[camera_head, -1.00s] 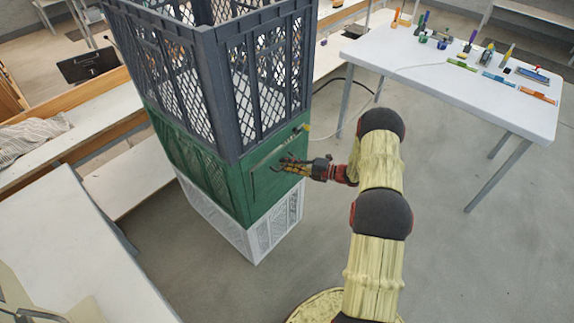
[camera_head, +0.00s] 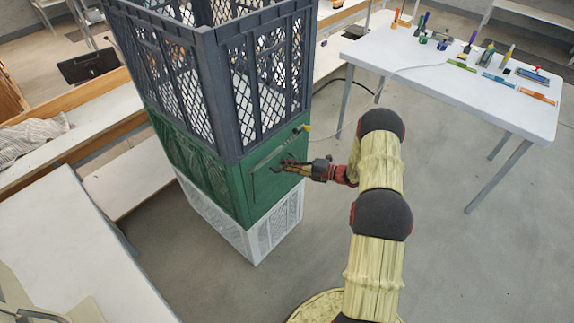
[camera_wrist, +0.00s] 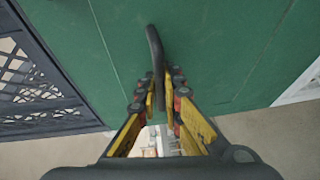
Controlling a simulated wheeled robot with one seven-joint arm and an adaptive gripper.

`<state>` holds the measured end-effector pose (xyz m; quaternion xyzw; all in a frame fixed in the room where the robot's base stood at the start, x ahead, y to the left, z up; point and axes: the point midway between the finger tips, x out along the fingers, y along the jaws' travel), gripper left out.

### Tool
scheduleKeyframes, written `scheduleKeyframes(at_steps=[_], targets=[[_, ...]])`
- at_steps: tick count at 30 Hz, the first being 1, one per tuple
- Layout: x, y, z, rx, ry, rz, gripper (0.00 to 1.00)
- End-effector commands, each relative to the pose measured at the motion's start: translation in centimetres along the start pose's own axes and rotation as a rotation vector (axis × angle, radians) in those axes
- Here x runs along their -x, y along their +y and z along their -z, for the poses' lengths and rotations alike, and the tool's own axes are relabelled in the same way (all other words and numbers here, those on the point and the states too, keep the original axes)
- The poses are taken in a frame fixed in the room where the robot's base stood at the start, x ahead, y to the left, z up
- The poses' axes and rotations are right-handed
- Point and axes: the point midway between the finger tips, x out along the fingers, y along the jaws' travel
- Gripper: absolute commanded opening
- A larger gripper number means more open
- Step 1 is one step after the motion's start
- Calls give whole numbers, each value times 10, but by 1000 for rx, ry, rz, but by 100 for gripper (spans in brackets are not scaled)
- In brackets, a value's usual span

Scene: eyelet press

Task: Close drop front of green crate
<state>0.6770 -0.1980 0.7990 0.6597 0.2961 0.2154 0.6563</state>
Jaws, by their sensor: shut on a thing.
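The green crate (camera_head: 190,160) is the middle one of a stack, between a dark grey crate and a white crate. Its drop front (camera_head: 268,190) faces my arm and looks close to upright; I cannot tell whether it is fully flush. My gripper (camera_head: 284,165) is at this panel, coming from the right. In the wrist view, the drop front (camera_wrist: 225,45) fills the upper middle. A dark curved handle (camera_wrist: 155,42) stands out from it, and my gripper (camera_wrist: 161,98) is shut on the handle, with a finger on each side. The panel's latch, if any, is unclear.
The dark grey crate (camera_head: 225,95) sits on top and the white crate (camera_head: 255,242) below, on the floor. A white table (camera_head: 405,55) with small tools stands at the back right. A pale worktop (camera_head: 70,240) is at left.

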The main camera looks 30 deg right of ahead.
Motion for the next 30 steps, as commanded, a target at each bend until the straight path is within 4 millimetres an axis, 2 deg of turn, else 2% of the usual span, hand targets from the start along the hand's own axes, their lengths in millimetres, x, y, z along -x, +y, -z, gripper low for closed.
scheduleKeyframes(at_steps=[7, 15, 25, 26, 30], targets=[[-1, 1, 0, -4, 1, 8, 0], [-16, 8, -6, -39, 0, 92, 0], [-18, 7, -8, -42, -2, 101, 0], [-18, 7, -8, -42, -2, 101, 9], [-18, 7, -8, -42, -1, 101, 16]])
